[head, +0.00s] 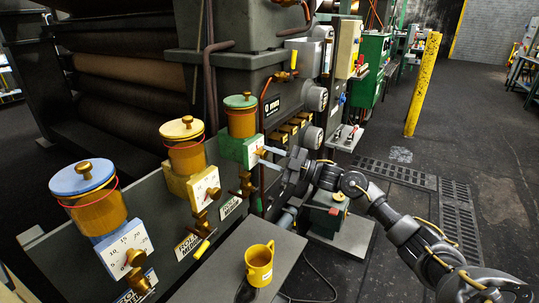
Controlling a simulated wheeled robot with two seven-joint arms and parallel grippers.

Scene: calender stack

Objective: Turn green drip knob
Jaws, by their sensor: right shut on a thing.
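The green drip oiler is the farthest of three in a row, with a green lid (240,101), an amber jar (242,123) and a green block (232,151) below. Its small drip knob (261,153) sits at the right side of the green block. My right gripper (266,156) reaches in from the right, with its two pale fingers on either side of the knob and shut on it. The fingers partly hide the knob and the dial face behind it. My left gripper is not in view.
Yellow-topped (182,128) and blue-topped (81,178) oilers stand nearer on the left, with dials and brass taps. A yellow mug (259,265) stands on a grey surface (231,260) below my gripper. A yellow post (423,85) and open floor lie to the right.

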